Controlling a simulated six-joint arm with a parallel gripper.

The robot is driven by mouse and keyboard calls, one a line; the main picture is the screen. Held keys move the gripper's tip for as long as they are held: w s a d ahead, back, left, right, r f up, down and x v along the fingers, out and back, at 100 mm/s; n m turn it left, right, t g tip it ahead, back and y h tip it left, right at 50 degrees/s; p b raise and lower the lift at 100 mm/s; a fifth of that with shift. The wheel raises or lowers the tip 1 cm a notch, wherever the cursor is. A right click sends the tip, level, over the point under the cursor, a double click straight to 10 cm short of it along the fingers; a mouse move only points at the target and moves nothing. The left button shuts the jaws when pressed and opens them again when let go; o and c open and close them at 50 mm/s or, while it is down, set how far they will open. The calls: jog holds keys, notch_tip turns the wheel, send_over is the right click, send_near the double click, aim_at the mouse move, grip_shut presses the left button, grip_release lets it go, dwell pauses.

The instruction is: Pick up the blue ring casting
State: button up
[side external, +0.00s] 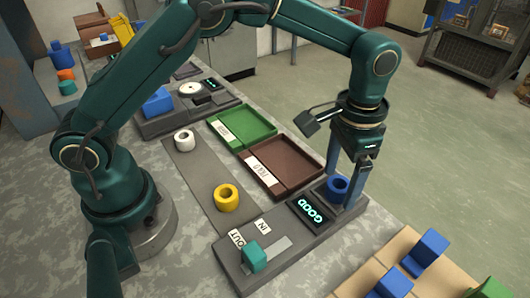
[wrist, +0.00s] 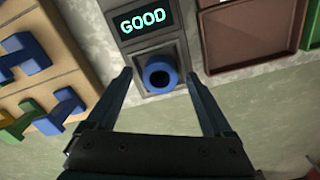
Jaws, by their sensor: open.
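The blue ring casting (side external: 338,186) sits in a recess at the right end of a dark grey station, beside a display reading GOOD (side external: 310,210). The ring also shows in the wrist view (wrist: 160,77), with its dark hole facing the camera. My gripper (side external: 347,188) points down over it, with its blue-grey fingers apart. In the wrist view my gripper (wrist: 157,75) is open, one finger on each side of the ring. Gaps show between the ring and both fingers there. One finger partly covers the ring's surroundings in the side view.
A brown tray (side external: 290,186) and a green tray (side external: 266,130) lie behind the station. A yellow ring (side external: 227,197) and a white ring (side external: 184,139) stand on a grey strip. A wooden board (side external: 398,258) with blue and green parts lies in front.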

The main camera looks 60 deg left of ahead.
jog(key=c, duration=1.3)
grip_shut()
jog(key=shift+r, duration=0.1)
